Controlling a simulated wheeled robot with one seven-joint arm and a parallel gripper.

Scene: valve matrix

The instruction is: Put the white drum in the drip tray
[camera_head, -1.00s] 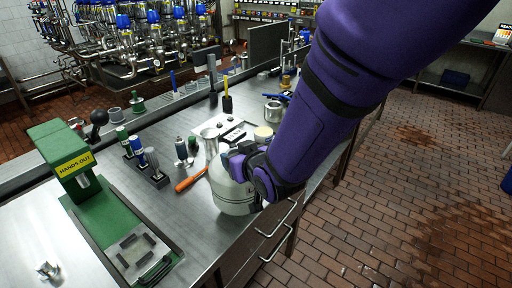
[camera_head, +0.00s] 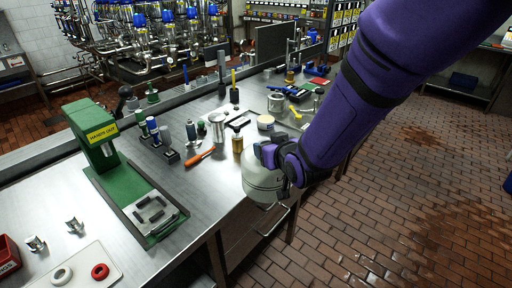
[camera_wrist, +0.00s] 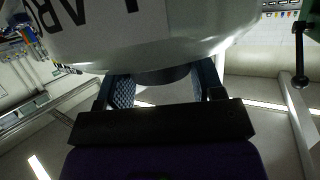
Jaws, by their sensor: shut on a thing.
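The white drum (camera_head: 262,184) is a round, pale vessel at the front edge of the steel bench in the head view. My gripper (camera_head: 272,156) is shut on its top from the right side, and the drum hangs upright. Its lower part overlaps the bench edge in the picture; I cannot tell its exact height or whether it touches. In the wrist view the drum (camera_wrist: 150,45) fills the top, with black lettering, and a dark part of it sits between my two fingers. I cannot pick out a drip tray for certain.
A green press (camera_head: 90,125) stands on the left of the bench, with a white board (camera_head: 85,270) holding rings nearer. An orange-handled tool (camera_head: 200,157), an amber bottle (camera_head: 238,144) and a steel jug (camera_head: 217,126) lie close left of the drum. Brick floor (camera_head: 390,220) is open at right.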

